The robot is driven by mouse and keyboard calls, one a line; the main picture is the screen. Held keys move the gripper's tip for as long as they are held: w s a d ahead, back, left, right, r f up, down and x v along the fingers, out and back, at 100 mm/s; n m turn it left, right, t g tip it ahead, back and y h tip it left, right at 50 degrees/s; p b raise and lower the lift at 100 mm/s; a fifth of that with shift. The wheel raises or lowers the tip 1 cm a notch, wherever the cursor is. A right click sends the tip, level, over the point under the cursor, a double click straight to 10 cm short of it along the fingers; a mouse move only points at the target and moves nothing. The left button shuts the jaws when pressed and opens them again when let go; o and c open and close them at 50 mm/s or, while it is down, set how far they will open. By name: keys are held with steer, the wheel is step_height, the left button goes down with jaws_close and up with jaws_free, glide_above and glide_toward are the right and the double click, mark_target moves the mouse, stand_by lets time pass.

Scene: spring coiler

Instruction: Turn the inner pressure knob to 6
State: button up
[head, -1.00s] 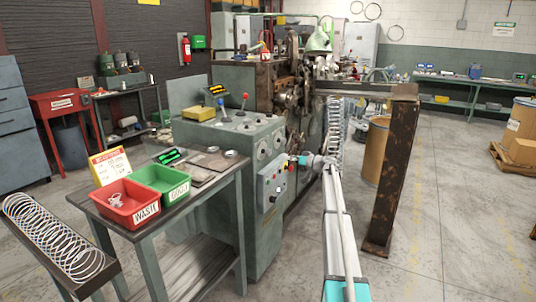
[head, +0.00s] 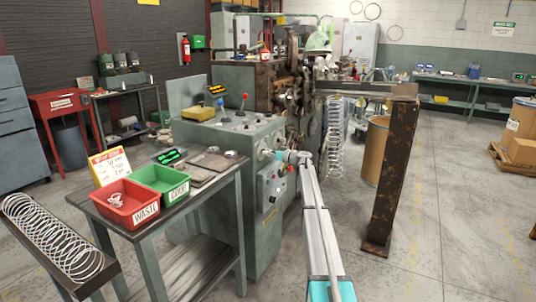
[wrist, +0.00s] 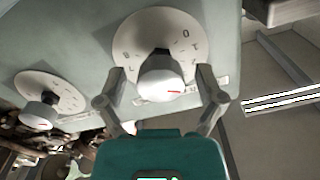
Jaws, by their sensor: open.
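In the wrist view a white knob (wrist: 162,78) with a short red mark stands on a round dial plate (wrist: 150,28) with dark characters. The characters are turned and hard to read. A second white knob (wrist: 38,115) with its own dial sits to the left. I cannot tell from the lettering which one is the inner pressure knob. My gripper (wrist: 161,84) is open, with one finger on each side of the nearer knob and visible gaps. In the head view my gripper (head: 289,157) is at the green machine's front panel and hides part of it.
The green machine cabinet (head: 235,180) carries levers on top. A work table (head: 150,222) with red (head: 125,203) and green (head: 163,180) bins stands at left. A rusty post (head: 392,180) stands right of my arm. The floor (head: 460,220) at right is clear.

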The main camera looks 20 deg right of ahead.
steer(key=c, duration=1.1)
steer(key=shift+c, duration=0.2)
steer(key=shift+m, duration=0.4)
steer(key=m, duration=0.5)
steer(key=shift+w+m, duration=0.1)
steer(key=shift+m, duration=0.2)
steer(key=m, duration=1.1)
steer(key=shift+m, duration=0.3)
steer(key=m, duration=0.5)
steer(key=shift+m, duration=0.4)
